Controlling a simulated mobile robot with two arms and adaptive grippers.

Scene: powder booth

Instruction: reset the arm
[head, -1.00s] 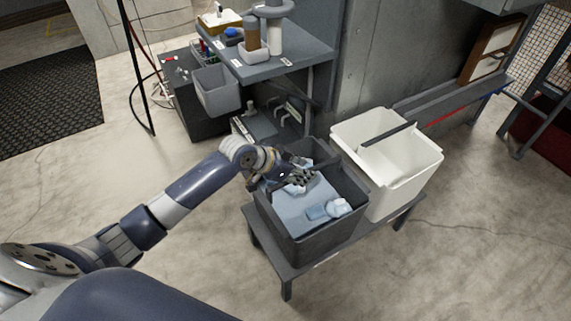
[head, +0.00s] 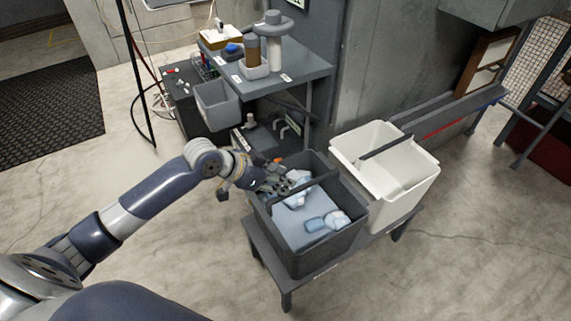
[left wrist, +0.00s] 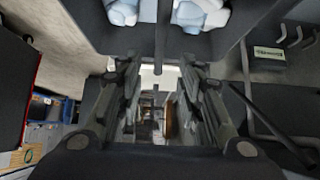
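My left arm reaches in from the left in the head view. Its gripper (head: 275,184) is over the left rim of the dark grey bin (head: 308,256). In the left wrist view, the two fingers of the left gripper (left wrist: 158,85) stand apart with an empty gap between them, so it is open. Pale blue-white crumpled pieces (head: 327,221) lie in the dark bin; some also show at the top of the left wrist view (left wrist: 202,14). My right gripper is not in view.
The dark bin stands on a low grey bench (head: 286,281) beside a white bin (head: 408,202) with a dark bar across it. Behind is a grey shelf unit (head: 300,68) with bottles and a hanging grey box (head: 216,107). Open concrete floor lies left and right.

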